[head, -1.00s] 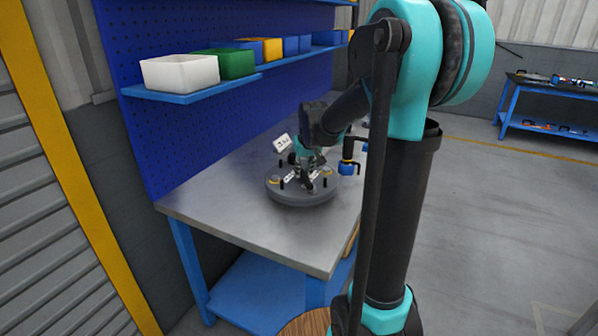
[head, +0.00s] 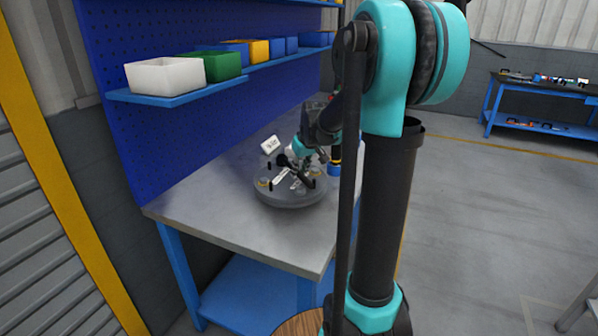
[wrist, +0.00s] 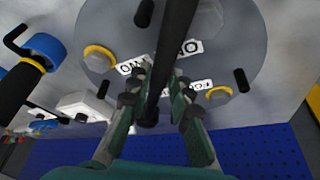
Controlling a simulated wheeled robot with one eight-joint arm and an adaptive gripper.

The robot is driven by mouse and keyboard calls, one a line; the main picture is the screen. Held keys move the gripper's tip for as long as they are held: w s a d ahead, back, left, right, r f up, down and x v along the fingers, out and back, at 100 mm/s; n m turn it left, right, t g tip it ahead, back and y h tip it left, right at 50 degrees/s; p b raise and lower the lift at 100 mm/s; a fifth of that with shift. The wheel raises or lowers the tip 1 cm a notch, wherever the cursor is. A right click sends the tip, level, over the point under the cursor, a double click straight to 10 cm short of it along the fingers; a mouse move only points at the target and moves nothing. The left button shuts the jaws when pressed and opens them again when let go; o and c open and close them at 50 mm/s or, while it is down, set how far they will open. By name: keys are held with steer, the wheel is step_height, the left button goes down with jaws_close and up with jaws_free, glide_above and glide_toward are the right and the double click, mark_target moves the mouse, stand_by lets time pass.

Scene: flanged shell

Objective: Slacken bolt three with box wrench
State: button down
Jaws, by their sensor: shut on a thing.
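The flanged shell (head: 290,203) is a round grey disc on the bench; its face (wrist: 235,62) fills the upper wrist view. On it are bolt heads, one with a yellow ring at left (wrist: 99,58) and another at right (wrist: 219,95), plus black studs and white labels (wrist: 187,48) seen upside down and partly covered. My gripper (wrist: 154,92) is shut on a long black bar, apparently the box wrench (wrist: 172,35), which runs up across the disc. Its far end is out of frame, so I cannot tell whether it sits on a bolt. In the head view my gripper (head: 303,152) is above the disc, its fingers unclear.
A blue-and-black tool (wrist: 42,50) stands beside the disc. Bins, including a white one (head: 165,76), line the shelf on the blue pegboard (head: 130,140). The bench's front surface (head: 230,232) is clear.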

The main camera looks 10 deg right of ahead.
steer(key=shift+r, duration=3)
